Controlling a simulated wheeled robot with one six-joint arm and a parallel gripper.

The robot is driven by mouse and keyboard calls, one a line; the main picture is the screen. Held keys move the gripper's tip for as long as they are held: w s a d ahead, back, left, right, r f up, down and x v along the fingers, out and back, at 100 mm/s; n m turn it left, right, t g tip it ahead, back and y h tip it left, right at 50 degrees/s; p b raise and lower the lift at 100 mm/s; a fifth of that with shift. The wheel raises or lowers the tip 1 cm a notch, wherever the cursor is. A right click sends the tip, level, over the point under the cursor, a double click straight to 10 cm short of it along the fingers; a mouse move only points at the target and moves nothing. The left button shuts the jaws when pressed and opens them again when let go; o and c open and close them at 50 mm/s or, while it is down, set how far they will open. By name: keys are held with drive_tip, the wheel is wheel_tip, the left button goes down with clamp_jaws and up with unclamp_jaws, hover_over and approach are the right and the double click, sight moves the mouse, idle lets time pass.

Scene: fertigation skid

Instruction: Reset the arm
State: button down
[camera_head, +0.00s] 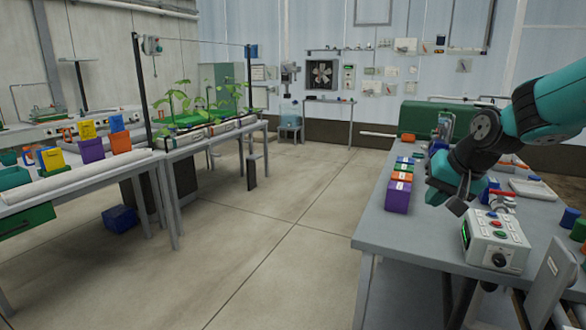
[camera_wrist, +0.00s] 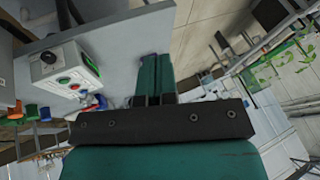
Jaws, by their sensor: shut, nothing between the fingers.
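My teal and black arm reaches in from the right in the head view. My gripper (camera_head: 458,207) hangs over the right grey workbench (camera_head: 400,232), above and left of the white control box. In the wrist view my gripper (camera_wrist: 153,58) shows its two teal fingers side by side, closed together with nothing between them. The bench surface shows past the fingertips.
A white control box (camera_head: 495,240) with red and green buttons stands just right of my gripper. A row of coloured boxes (camera_head: 398,194) stands to its left. A left bench (camera_head: 90,178) holds bins and plants. The floor (camera_head: 270,235) between the benches is clear.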

drive_tip(key=s+a+n+g+y+p, duration=0.1)
drive_tip(key=s+a+n+g, duration=0.2)
drive_tip(key=s, duration=1.3)
drive_tip(key=s+a+r+n+g, duration=0.1)
drive_tip(key=s+a+n+g, duration=0.1)
drive_tip(key=s+a+n, duration=0.5)
drive_tip(key=s+a, duration=0.4)
drive_tip(key=s, duration=0.5)
drive_tip(key=shift+a+r+n+g+y+p, duration=0.2)
drive_tip(key=shift+n+g+y+p, duration=0.1)
drive_tip(key=shift+g+y+p, duration=0.1)
